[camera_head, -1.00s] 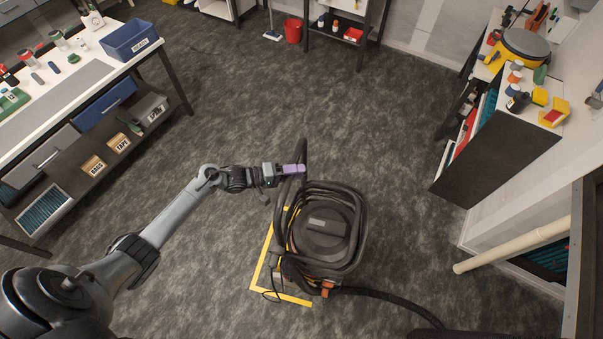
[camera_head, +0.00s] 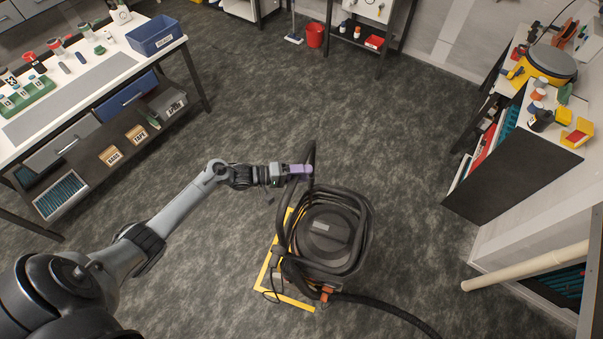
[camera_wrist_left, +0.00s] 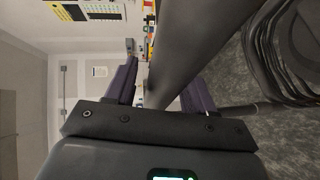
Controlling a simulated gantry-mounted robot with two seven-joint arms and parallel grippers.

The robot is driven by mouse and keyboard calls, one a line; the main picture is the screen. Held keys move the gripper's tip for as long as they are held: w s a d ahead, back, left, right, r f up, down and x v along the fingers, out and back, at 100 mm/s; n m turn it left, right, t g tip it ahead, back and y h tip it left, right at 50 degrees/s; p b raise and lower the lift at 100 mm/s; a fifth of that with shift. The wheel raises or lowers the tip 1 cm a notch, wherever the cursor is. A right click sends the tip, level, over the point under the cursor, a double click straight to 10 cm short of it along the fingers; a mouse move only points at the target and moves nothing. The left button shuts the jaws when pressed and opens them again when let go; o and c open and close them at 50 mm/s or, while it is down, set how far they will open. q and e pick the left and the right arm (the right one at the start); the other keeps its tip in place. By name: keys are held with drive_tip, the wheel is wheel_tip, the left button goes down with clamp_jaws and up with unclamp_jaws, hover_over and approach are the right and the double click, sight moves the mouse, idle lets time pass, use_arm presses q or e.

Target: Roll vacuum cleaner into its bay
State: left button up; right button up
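The vacuum cleaner (camera_head: 325,232) is a dark, round-topped machine wrapped in black hose, standing on the floor in the head view. A yellow floor marking (camera_head: 263,272) shows along its left and lower sides; the rest is hidden under or behind it. Its upright dark handle (camera_head: 311,152) rises at its far side. My left gripper (camera_head: 301,170), with purple fingers, is at this handle. In the left wrist view the dark handle bar (camera_wrist_left: 190,50) runs between the two spread fingers (camera_wrist_left: 160,88), with narrow gaps beside it. My right gripper is not in view.
A workbench (camera_head: 80,85) with a blue bin (camera_head: 156,35) stands at the left. A shelf unit with a dark side panel (camera_head: 510,165) is at the right, near a pale pipe (camera_head: 525,266). A red bucket (camera_head: 315,35) is at the back. The middle floor is clear.

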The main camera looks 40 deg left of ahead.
use_arm(q)
drive_tip(key=shift+s+a, duration=0.1)
drive_tip(key=v, duration=1)
drive_tip(key=shift+s+a+b, duration=0.2)
drive_tip(key=shift+s+b, duration=0.05)
drive_tip(key=shift+b, duration=0.1)
